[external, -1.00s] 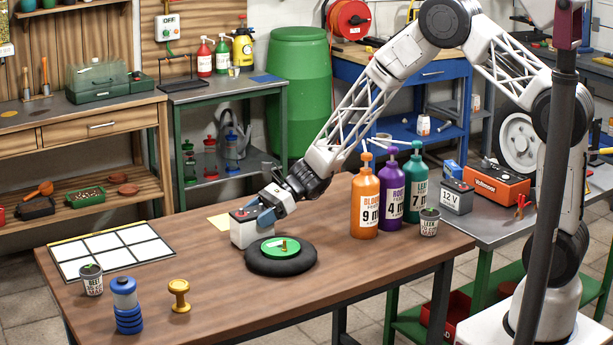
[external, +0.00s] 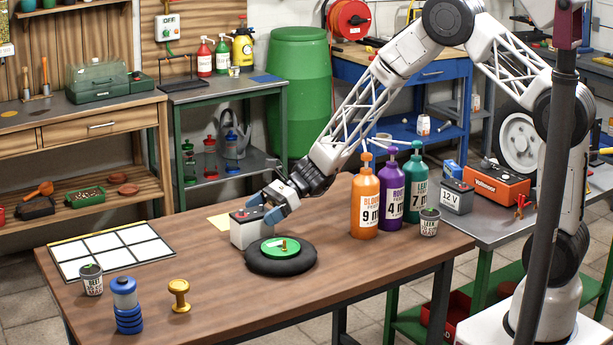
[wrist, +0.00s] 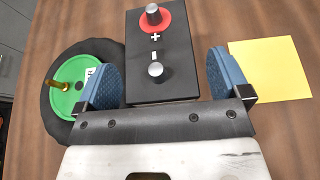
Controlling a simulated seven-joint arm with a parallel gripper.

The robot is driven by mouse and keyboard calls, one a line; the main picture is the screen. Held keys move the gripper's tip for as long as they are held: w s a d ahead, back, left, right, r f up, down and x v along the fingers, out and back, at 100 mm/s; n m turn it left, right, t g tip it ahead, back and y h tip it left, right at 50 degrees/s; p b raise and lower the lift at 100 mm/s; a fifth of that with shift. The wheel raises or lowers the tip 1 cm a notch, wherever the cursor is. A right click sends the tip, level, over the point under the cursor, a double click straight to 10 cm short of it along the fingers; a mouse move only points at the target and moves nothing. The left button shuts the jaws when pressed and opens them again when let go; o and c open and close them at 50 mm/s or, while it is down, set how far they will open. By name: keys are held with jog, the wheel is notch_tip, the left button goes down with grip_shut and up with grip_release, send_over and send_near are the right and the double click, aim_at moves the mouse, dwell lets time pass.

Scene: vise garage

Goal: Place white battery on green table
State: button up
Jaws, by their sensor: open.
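The white battery (external: 245,235) stands upright on the brown wooden table, just behind a black wheel. In the wrist view its black top (wrist: 160,75) shows a red-ringed plus terminal and a silver minus terminal. My gripper (external: 267,208) is open at the battery's top, its blue fingers on either side with gaps to the battery in the wrist view (wrist: 163,80). Two tables have green frames and grey tops: one (external: 250,91) at the back left and one (external: 480,226) at the right.
The wheel with a green hub (external: 283,258) sits close beside the battery. Orange (external: 365,205), purple and teal bottles stand to the right. A yellow sheet (wrist: 270,68) lies beside the battery. The right table holds a 12 V battery (external: 456,197) and a red-orange box (external: 497,185).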

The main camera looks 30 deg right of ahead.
jog(key=v, duration=0.3)
jog(key=shift+d+r, duration=0.15)
jog(key=shift+d, duration=0.2)
notch_tip(320, 180, up, 7)
jog(key=shift+a, duration=0.15)
dwell(0.5)
